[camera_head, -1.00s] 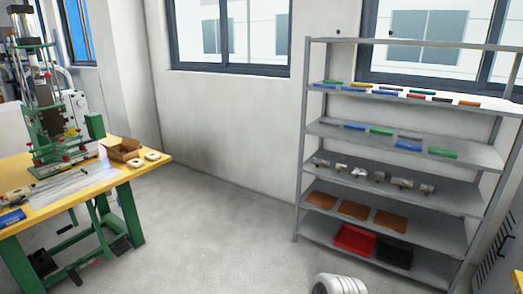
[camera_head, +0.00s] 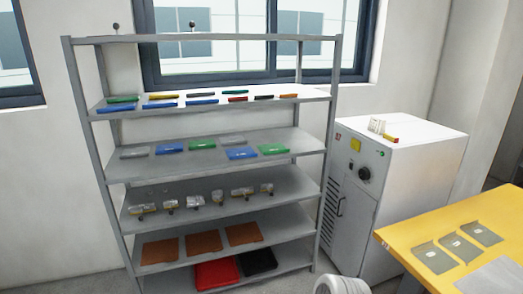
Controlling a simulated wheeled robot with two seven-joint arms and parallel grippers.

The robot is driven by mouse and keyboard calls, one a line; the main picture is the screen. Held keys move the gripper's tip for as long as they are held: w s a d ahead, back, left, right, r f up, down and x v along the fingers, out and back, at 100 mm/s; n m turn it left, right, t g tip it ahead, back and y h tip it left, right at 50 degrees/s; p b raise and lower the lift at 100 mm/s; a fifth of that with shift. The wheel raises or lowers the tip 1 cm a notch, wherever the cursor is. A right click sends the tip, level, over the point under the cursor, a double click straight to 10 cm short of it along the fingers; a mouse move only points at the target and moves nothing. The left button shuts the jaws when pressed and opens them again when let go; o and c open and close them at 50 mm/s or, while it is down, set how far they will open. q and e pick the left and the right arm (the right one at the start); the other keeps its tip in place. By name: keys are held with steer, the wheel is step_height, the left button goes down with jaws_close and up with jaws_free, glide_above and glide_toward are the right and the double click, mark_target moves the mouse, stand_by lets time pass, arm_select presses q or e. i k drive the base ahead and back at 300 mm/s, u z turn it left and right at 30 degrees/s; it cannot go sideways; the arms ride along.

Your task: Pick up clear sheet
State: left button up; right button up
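On the yellow table (camera_head: 410,238) at the right edge lie several flat sheets. Three are small grey sheets with white labels, in a slanted row: one near the left (camera_head: 434,257), one in the middle (camera_head: 462,246) and one at the right (camera_head: 482,233). A larger pale sheet (camera_head: 495,277), perhaps the clear one, lies in front of them and is cut off by the picture's corner. Neither of my grippers shows; only a white rounded part of my own body shows at the bottom.
A grey shelf rack (camera_head: 215,147) with coloured packs, small metal parts, brown sheets, a red tray (camera_head: 217,273) and a black tray (camera_head: 259,262) stands at the left and middle. A white cabinet (camera_head: 400,190) stands between the rack and the table.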

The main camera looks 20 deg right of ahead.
mark_target(437, 260)
steer(key=z, duration=1.25)
steer(key=i, duration=1.75)
steer(key=z, duration=0.55)
